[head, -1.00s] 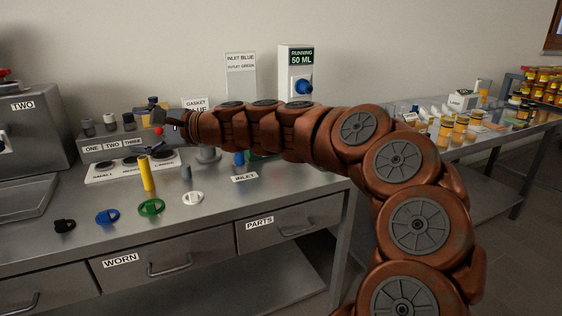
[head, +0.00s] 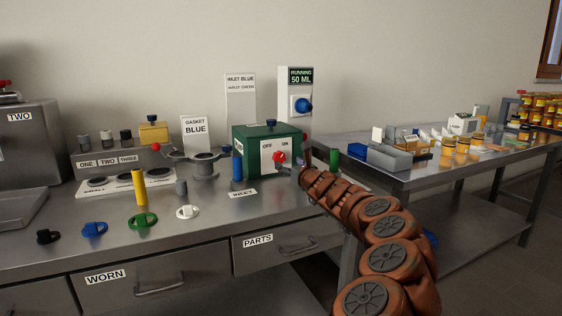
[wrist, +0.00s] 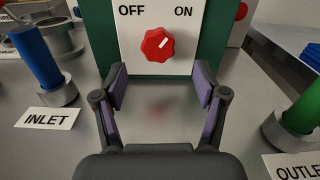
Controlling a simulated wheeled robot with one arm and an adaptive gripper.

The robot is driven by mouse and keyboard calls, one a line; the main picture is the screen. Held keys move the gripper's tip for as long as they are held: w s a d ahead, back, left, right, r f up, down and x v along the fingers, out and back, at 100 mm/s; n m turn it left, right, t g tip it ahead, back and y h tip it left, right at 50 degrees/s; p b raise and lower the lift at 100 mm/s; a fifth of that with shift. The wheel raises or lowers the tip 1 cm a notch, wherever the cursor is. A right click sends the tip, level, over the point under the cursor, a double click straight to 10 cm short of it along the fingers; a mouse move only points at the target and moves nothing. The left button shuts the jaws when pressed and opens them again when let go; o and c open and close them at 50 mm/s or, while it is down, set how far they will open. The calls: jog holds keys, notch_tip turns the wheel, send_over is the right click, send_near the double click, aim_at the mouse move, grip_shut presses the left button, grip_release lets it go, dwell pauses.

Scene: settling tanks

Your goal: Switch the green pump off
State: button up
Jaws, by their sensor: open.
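The green pump (head: 262,133) is a green box on the bench with a white front plate marked OFF on the left and ON on the right. Its red knob (head: 279,158) shows in the wrist view too (wrist: 157,46), where its white mark points up and right, toward ON. My gripper (wrist: 160,88) is open and empty, its two purple-padded fingers spread below and in front of the knob, not touching it. In the head view my gripper (head: 302,172) is small and partly hidden by my arm, just right of the plate.
A blue INLET tube (wrist: 36,55) stands left of the pump and a green OUTLET tube (wrist: 303,112) stands right. Behind is a sign reading RUNNING 50 ML (head: 301,77) above a blue knob. A gasket stand (head: 205,165) and several loose rings are farther left.

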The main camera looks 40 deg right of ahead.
aim_at(280, 158)
jog(key=shift+x, duration=2.6)
jog(key=shift+w+d, duration=0.1)
jog(key=shift+w, duration=0.5)
jog(key=c, duration=1.1)
